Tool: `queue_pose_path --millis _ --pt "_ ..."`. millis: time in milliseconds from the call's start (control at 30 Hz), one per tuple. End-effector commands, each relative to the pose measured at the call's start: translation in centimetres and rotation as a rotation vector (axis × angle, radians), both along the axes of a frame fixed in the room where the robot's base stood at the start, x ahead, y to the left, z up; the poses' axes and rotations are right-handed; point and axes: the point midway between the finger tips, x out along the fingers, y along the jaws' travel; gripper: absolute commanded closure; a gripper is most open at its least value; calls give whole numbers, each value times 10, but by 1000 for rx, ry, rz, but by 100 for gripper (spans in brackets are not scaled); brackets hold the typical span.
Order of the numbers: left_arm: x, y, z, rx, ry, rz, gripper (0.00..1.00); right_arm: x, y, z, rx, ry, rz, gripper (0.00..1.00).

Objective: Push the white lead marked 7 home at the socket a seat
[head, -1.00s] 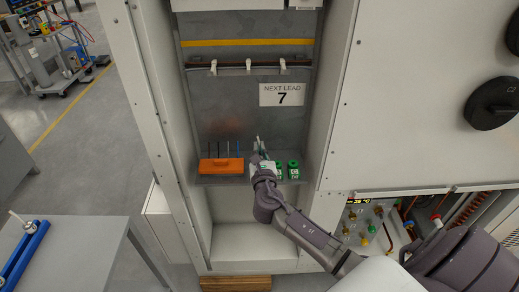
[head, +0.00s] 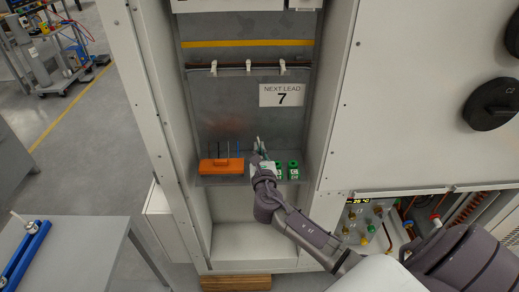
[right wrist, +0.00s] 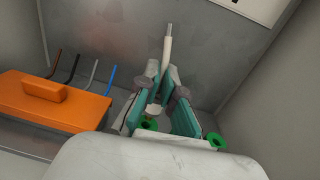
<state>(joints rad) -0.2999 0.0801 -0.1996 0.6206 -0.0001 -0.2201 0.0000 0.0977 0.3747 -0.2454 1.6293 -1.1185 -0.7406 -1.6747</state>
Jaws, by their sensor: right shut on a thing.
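My right gripper (head: 257,151) is at the back of the cabinet recess, above and beside green-topped sockets (head: 293,167). In the right wrist view its teal fingers (right wrist: 167,88) are shut on a white lead (right wrist: 167,50), which stands up past the fingertips with a thin grey tip. One green ring (right wrist: 150,124) shows low between the fingers, and another green socket (right wrist: 217,140) is at the right. The lead's lower end is hidden by the fingers, so I cannot tell how deep it sits. The socket lettering is too small to read. My left gripper is not in view.
An orange block (head: 221,166) with several thin dark, grey and blue leads stands just left of the gripper. A sign reading "NEXT LEAD 7" (head: 282,95) is on the back panel. Clips (head: 248,65) run along a rail above. The recess side walls are close on both sides.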

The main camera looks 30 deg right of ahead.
Motion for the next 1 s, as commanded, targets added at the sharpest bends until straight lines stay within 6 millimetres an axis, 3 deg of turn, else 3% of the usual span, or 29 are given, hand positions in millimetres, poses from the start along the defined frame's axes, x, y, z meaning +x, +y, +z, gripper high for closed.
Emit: queue_pose_path --millis 1000 --pt "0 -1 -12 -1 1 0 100 0 0 -16 0 0 0 100"
